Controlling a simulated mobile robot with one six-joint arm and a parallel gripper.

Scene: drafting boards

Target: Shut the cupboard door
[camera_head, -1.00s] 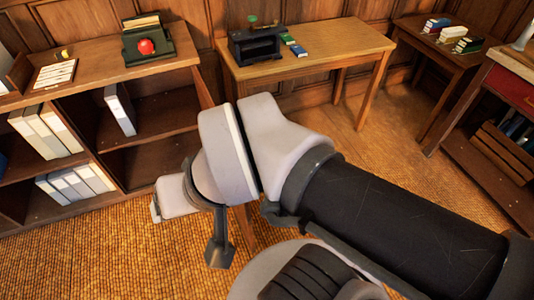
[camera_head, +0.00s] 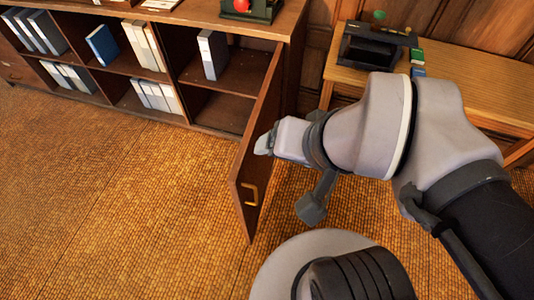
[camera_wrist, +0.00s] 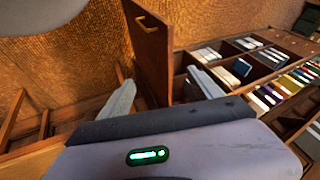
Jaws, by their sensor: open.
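The cupboard door (camera_head: 262,170) is brown wood and stands wide open, swung out from the right end of the low cupboard (camera_head: 222,86). Its brass handle (camera_head: 250,193) is near the free edge. My gripper (camera_head: 265,144) is by the upper part of the door; whether it touches is unclear. In the wrist view the door (camera_wrist: 150,55) stands beyond and between the two fingers of my open gripper (camera_wrist: 161,77), with its handle (camera_wrist: 149,22) at the top. Nothing is held.
Binders (camera_head: 212,54) stand in the open compartments. A green stand with a red ball (camera_head: 248,8) is on the cupboard top. A wooden desk (camera_head: 465,92) with a dark device is at the right, behind my arm. The carpet (camera_head: 110,190) left of the door is clear.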

